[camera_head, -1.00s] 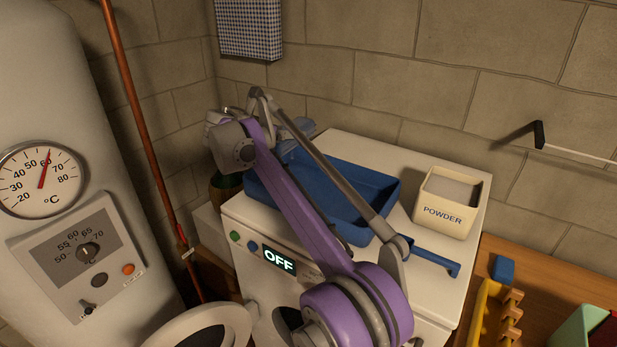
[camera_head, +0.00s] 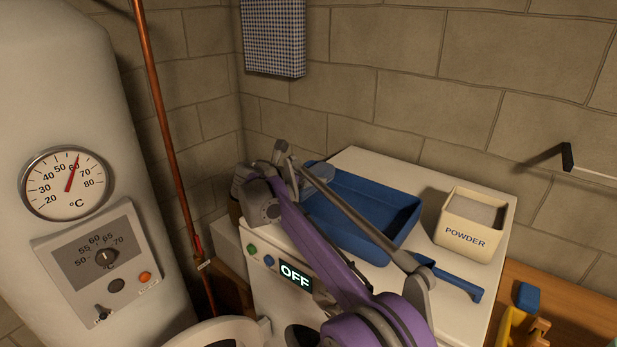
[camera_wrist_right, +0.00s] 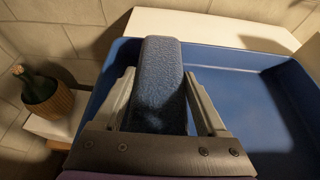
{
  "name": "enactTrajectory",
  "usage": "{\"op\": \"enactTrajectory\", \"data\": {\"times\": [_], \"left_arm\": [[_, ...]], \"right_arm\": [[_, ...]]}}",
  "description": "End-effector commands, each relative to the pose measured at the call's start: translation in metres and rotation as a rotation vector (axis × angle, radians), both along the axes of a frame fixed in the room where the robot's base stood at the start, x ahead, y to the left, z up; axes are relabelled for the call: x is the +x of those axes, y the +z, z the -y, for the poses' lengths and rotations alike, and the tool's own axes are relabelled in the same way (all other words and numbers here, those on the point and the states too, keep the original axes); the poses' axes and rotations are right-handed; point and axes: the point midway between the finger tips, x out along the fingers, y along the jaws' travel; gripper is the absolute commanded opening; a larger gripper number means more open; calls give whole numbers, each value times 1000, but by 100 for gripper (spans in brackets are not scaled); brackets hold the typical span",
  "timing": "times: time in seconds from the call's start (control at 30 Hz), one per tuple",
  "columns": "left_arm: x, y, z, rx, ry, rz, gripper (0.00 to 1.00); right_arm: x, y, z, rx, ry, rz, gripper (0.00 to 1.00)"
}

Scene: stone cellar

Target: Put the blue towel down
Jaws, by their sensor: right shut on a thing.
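The blue towel (camera_wrist_right: 161,90) is a folded, fuzzy strip between the two fingers of my right gripper (camera_wrist_right: 160,76) in the right wrist view. The gripper is shut on it. In that view the towel overlaps the left end of the blue tray (camera_wrist_right: 235,86); I cannot tell whether it touches the tray. In the head view my right arm reaches across the tray (camera_head: 385,215) to its left end, and the arm hides most of the gripper and towel. My left gripper is not in view.
The tray sits on a white washing machine (camera_head: 478,318) marked OFF. A cream POWDER box (camera_head: 466,236) and a blue scoop handle (camera_head: 455,280) are to its right. A wicker-covered bottle (camera_wrist_right: 45,98) stands at left.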

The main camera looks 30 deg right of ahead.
Motion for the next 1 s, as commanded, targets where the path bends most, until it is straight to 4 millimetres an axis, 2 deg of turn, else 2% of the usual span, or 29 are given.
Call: {"op": "enactTrajectory", "data": {"times": [0.37,0.4,0.53,0.77,0.93,1.0], "left_arm": [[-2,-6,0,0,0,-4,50],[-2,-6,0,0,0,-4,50],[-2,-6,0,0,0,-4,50],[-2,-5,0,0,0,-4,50],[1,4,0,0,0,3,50],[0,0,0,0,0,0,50]], "right_arm": [[0,-10,0,0,0,0,16],[0,-10,0,0,0,0,76],[0,-10,0,0,0,0,100],[0,-9,0,0,0,0,100],[0,6,0,0,1,2,100],[-4,8,-12,1,4,-1,100]]}}
